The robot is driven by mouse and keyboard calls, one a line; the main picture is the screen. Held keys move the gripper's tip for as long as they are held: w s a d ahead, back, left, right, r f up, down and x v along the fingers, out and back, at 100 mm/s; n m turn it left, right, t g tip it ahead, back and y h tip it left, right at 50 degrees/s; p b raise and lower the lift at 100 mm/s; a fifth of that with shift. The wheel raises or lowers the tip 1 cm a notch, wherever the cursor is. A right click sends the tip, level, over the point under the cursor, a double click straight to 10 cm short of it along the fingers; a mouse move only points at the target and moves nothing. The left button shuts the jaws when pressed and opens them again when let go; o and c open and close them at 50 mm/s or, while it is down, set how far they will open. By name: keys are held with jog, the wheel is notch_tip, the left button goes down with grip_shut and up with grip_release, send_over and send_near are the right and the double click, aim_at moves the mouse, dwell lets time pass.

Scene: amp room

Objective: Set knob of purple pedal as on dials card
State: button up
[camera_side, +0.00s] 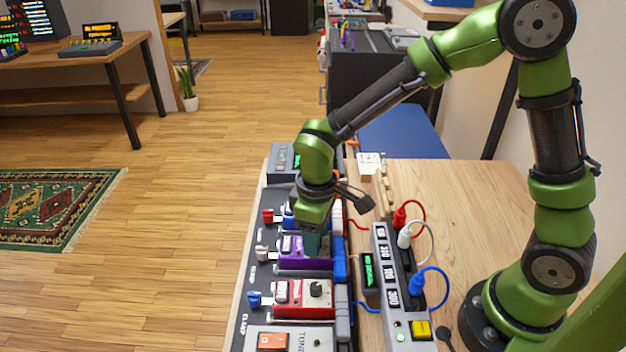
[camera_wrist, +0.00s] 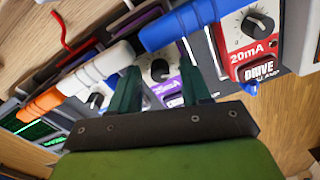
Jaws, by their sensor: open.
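The purple pedal (camera_side: 304,263) lies in the pedal row on the board in the side view. The wrist view shows its purple "25mA" label (camera_wrist: 168,90) and, above it, its dark round knob (camera_wrist: 160,70) on a pale dial face. My gripper (camera_side: 312,242) points down over the purple pedal and hides its knob in the side view. In the wrist view, the open fingers (camera_wrist: 156,62) stand on either side of the knob; I cannot tell whether they touch it. A small pale card (camera_side: 369,164) stands behind the board; its marks are too small to read, and I cannot tell if it is the dials card.
A red pedal (camera_side: 305,297) labelled "20mA DRIVE" sits in front of the purple one. A blue block (camera_wrist: 184,25), a white one (camera_wrist: 98,67) and an orange one (camera_wrist: 45,103) line the pedals' edge. A power strip (camera_side: 391,280) with red, white and blue cables stands to the right.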

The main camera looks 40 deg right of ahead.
grip_shut()
jog(key=shift+n, duration=0.4)
jog(key=n, duration=0.4)
jog(key=shift+n, duration=0.3)
jog(key=n, duration=1)
jog(key=shift+n, duration=0.4)
jog(key=n, duration=0.5)
